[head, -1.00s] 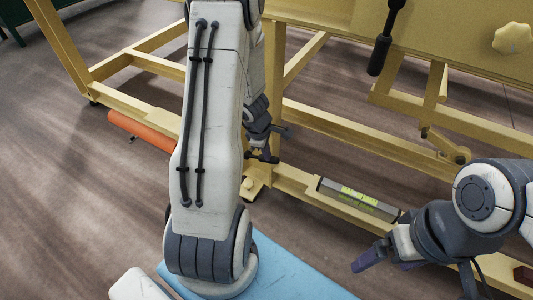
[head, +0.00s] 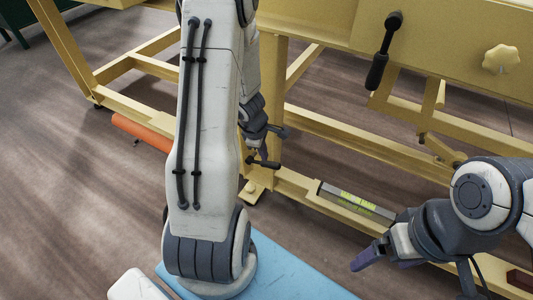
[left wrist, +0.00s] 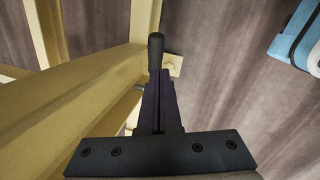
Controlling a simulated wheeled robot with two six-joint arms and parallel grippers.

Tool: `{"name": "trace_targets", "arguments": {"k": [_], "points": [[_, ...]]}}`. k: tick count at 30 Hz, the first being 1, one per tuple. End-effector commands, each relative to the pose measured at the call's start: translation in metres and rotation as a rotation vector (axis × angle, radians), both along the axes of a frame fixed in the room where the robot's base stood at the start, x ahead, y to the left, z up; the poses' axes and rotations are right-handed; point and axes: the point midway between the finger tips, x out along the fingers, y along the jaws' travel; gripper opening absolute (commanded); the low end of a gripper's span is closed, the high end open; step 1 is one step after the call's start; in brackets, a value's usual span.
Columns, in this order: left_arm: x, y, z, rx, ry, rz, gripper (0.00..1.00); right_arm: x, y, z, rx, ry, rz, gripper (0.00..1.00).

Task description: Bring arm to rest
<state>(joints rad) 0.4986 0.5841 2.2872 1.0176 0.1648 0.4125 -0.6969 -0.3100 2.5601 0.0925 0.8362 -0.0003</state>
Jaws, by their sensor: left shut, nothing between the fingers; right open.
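My left arm (head: 212,130) comes down through the middle of the head view, and its forearm reaches behind it toward the yellow machine frame. My left gripper (head: 262,152) is partly hidden there. In the left wrist view its dark fingers (left wrist: 159,85) are shut together and empty. A black handle (left wrist: 155,50) stands just past the fingertips; I cannot tell if they touch. My right gripper (head: 368,258) is at the lower right of the head view, open and empty, in front of the lower frame rail.
The yellow frame (head: 360,150) with beams and legs stands close ahead of both grippers. A black crank (head: 385,50) and a pale knob (head: 501,59) are on its upper panel. A grey level-like box (head: 357,202) and an orange tube (head: 143,132) lie at the lower rail.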

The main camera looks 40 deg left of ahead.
Motion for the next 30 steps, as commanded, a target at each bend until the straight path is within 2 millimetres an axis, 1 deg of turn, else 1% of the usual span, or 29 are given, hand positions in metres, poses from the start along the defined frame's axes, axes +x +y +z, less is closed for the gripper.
{"name": "trace_targets", "arguments": {"k": [1, 6, 9, 12, 15, 23, 26, 29, 30], "points": [[-0.002, -0.008, 0.021, 0.001, -0.001, -0.006, 0.0, 0.0, 0.0, 0.016, 0.0, 0.0, 0.0, 0.95], [-0.008, -0.026, 0.054, 0.003, -0.003, -0.004, 0.0, 0.0, 0.0, 0.038, 0.0, 0.0, 0.0, 0.95], [-0.011, -0.034, 0.068, 0.003, -0.003, -0.004, 0.0, 0.0, 0.0, 0.047, 0.0, 0.0, 0.0, 0.95], [-0.013, -0.04, 0.077, 0.003, -0.003, -0.004, 0.0, 0.0, 0.0, 0.054, 0.0, 0.0, 0.0, 0.95], [-0.014, -0.043, 0.081, 0.003, -0.003, -0.003, 0.0, 0.0, 0.0, 0.056, 0.0, 0.0, 0.0, 0.95], [-0.014, -0.047, 0.084, 0.003, -0.006, -0.02, 0.0, 0.0, 0.0, 0.056, 0.0, 0.0, 0.0, 0.95], [-0.008, -0.069, 0.096, 0.002, -0.024, -0.137, 0.0, 0.0, 0.0, 0.058, 0.0, 0.0, 0.0, 0.95], [-0.004, -0.116, 0.122, -0.002, -0.059, -0.403, 0.0, 0.0, 0.0, 0.061, 0.0, 0.0, 0.0, 0.95], [-0.007, -0.141, 0.135, -0.001, -0.074, -0.549, 0.0, 0.0, 0.0, 0.062, 0.0, 0.0, 0.0, 0.95]]}}
